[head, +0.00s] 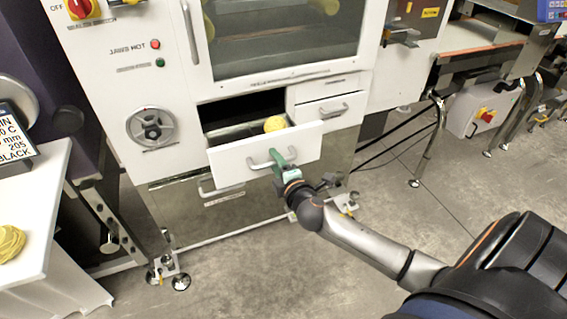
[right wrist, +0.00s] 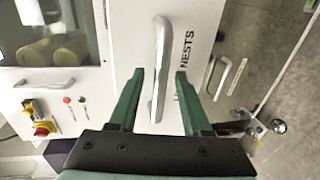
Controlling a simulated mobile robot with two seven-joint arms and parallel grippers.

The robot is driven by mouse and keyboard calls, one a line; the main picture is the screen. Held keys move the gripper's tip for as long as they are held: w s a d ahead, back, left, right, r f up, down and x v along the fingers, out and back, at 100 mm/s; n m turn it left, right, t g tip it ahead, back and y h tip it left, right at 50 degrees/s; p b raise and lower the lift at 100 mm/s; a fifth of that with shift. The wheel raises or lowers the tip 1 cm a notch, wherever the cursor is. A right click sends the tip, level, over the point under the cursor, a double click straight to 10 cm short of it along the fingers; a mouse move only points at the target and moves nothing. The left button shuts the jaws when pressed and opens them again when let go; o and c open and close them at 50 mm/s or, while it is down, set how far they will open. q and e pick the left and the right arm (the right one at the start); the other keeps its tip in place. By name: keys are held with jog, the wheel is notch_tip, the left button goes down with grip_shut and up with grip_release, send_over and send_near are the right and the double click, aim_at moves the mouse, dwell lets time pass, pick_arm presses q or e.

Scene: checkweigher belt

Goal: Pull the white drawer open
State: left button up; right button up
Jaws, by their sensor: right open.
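The white drawer (head: 225,163) stands pulled out of the white machine, with its dark inside showing and a yellow round thing (head: 275,123) in it. Its metal handle (head: 256,165) is on the front panel. My right gripper (head: 279,157) has green fingers and is at the handle. In the right wrist view the right gripper (right wrist: 160,76) is open, with the bar of the handle (right wrist: 160,50) between its two fingers. The drawer front (right wrist: 190,20) bears lettering ending in "NESTS". My left gripper is in neither view.
A smaller closed drawer (head: 322,110) is beside the open one, and a lower handle (head: 220,188) is beneath it. A white table (head: 45,225) with a yellow coil stands at left. The floor (head: 250,275) in front is clear.

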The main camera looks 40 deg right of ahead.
jog(key=v, duration=1.2)
jog(key=s+a+f+m+g+y+p, duration=0.6)
jog(key=s+a+f+m, duration=0.7)
jog(key=a, duration=0.1)
jog(key=shift+s+f+p, duration=0.25)
jog(key=shift+f+p, duration=0.05)
jog(key=shift+f, duration=0.1)
